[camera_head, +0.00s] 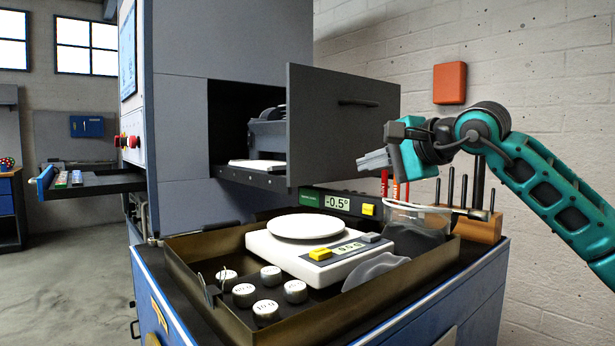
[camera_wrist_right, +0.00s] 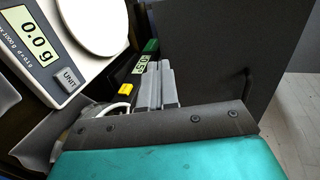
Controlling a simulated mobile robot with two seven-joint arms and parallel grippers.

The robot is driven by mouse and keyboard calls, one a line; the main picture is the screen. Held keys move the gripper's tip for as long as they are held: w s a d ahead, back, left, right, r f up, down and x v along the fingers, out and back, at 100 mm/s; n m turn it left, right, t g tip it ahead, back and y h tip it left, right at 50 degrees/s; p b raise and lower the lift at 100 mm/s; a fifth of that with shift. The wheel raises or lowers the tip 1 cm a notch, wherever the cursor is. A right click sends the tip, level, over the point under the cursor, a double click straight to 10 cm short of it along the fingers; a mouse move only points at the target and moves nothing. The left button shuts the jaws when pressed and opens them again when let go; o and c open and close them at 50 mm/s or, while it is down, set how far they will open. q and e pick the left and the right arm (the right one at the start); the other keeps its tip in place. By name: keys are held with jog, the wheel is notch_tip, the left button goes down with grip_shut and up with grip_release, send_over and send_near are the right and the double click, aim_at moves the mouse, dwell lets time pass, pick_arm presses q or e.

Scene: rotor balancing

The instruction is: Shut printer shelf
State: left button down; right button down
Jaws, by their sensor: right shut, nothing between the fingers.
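The printer shelf is pulled out of the tall grey cabinet, and its flat grey front panel (camera_head: 335,125) stands well clear of the opening. A dark bar handle (camera_head: 358,103) is on the panel. A dark printer (camera_head: 268,135) sits on the shelf behind the panel, partly in shadow. My right gripper (camera_head: 362,162) is shut and empty, in front of the panel's lower right part. In the right wrist view the shut fingers (camera_wrist_right: 155,80) point toward the panel (camera_wrist_right: 215,45); I cannot tell if they touch it. My left gripper is not in view.
Below the shelf, a brown tray (camera_head: 205,315) on a blue cart holds a white scale (camera_head: 310,250) and several round weights (camera_head: 265,312). Another drawer (camera_head: 105,184) juts out at left.

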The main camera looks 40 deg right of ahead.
jog(key=p, duration=0.2)
send_near(311, 175)
jog(key=x, duration=0.4)
jog(key=shift+w+a+f, duration=0.15)
jog(key=shift+w+f, duration=0.1)
jog(key=shift+f, duration=0.15)
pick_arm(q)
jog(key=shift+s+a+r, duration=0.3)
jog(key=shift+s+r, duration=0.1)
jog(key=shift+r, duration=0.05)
pick_arm(e)
jog(key=shift+w, duration=0.95)
